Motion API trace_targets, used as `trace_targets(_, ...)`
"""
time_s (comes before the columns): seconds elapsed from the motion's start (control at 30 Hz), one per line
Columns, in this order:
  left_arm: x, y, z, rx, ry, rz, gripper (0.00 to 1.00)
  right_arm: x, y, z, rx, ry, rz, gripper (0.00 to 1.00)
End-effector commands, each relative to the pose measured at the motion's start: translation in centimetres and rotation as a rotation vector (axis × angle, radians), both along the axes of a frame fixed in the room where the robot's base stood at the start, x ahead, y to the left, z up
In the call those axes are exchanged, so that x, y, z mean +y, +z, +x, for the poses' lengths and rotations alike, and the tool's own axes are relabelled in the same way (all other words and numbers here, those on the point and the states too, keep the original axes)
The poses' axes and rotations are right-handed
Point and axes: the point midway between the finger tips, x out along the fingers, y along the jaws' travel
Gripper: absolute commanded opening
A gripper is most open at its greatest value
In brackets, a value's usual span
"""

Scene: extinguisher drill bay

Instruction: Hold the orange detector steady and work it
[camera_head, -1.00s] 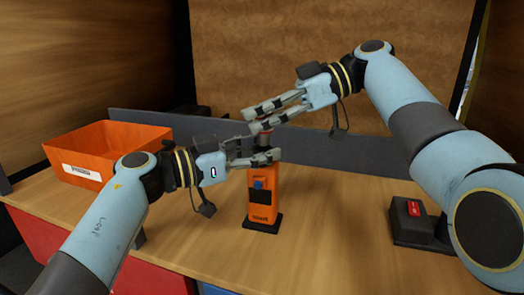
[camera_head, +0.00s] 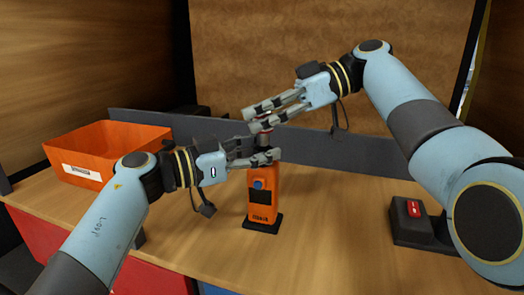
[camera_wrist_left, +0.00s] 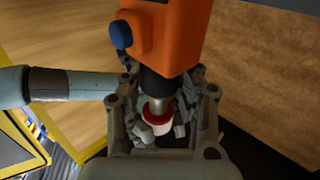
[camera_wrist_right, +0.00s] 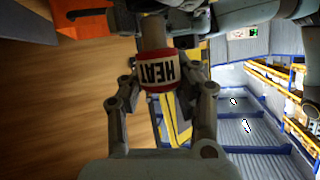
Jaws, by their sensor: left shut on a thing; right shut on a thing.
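The orange detector (camera_head: 262,183) stands upright on a small black base (camera_head: 277,226) on the table, with a blue button (camera_head: 258,183) and dark panel on its front. It also shows in the left wrist view (camera_wrist_left: 175,40), with a metal neck beyond its black collar. My left gripper (camera_head: 268,151) is shut on the detector's upper part, below the other gripper. My right gripper (camera_head: 254,119) is shut on the red and white cap marked HEAT (camera_wrist_right: 158,72) at the top. In the head view, the fingers mostly hide the cap.
An orange bin (camera_head: 135,137) with a white label stands at the back left. A black box with a red switch (camera_head: 414,208) stands at the right. A low grey wall (camera_head: 320,155) runs behind the detector.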

Motion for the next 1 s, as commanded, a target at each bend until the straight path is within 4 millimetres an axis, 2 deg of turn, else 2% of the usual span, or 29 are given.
trace_targets(0.27,0.0,0.0,0.0,0.001,0.0,0.0,0.0,0.0,-0.1,0.0,-0.001,0.0,0.0,0.0)
trace_targets(1.0,0.0,0.0,0.0,0.001,0.0,0.0,0.0,0.0,-1.9,0.0,0.0,0.0,0.0,0.0)
